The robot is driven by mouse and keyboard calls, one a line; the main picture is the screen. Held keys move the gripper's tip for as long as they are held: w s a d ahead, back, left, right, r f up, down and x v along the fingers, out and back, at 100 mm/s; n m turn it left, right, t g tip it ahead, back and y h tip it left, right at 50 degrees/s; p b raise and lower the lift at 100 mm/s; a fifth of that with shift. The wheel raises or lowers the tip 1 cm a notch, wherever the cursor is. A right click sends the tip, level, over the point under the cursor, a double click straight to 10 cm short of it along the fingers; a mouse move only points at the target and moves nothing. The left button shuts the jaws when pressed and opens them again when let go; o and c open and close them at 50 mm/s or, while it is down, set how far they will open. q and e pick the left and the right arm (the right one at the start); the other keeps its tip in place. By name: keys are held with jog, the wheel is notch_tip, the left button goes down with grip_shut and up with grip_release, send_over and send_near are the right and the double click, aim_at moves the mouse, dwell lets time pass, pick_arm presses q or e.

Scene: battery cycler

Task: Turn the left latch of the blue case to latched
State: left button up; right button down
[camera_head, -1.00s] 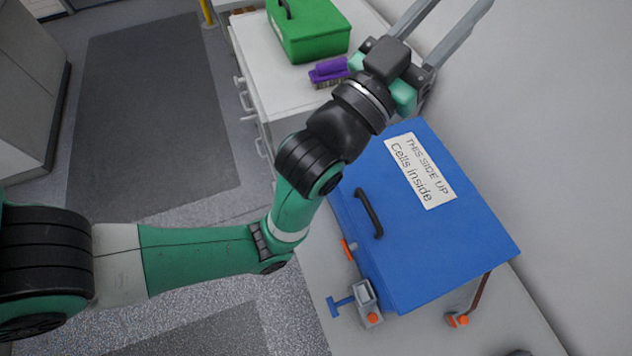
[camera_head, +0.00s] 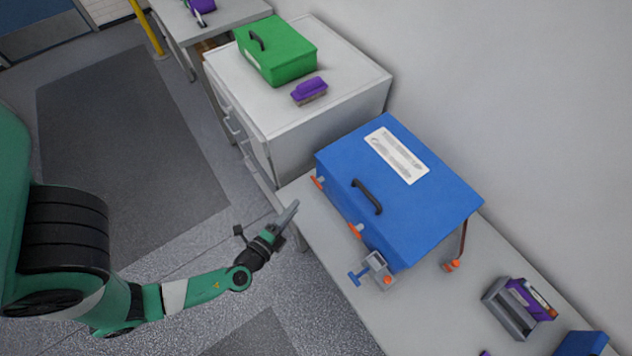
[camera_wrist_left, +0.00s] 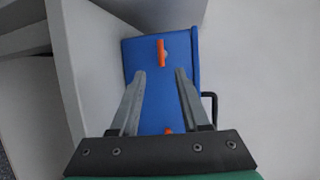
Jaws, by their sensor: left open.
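The blue case (camera_head: 425,205) stands closed on a grey worktop, with a black handle on its front. Its left latch is an orange bar (camera_head: 318,183) at the front's left end. In the left wrist view, this left latch (camera_wrist_left: 162,52) lies parallel to the lid edge, just beyond the fingertips. A second orange latch (camera_head: 356,231) is farther right on the front; it is partly hidden by my gripper's base in the wrist view. My left gripper (camera_head: 291,212) is open and empty, in front of the case and apart from it. My right gripper is not in view.
A grey clamp with a blue handle (camera_head: 372,268) stands at the case's front right corner. A white cabinet (camera_head: 340,88) with a green case (camera_head: 275,50) and a purple brush (camera_head: 309,91) stands beyond. A grey holder (camera_head: 512,308) is at lower right. The floor in front is free.

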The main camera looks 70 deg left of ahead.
aim_at(319, 181)
pick_arm(q)
jog(key=b+x, duration=0.1)
jog(key=x, duration=1)
jog(key=shift+w+a, duration=0.15)
jog(key=shift+w, duration=0.05)
jog(key=shift+c, duration=0.3)
jog(key=shift+f, duration=0.1)
grip_shut()
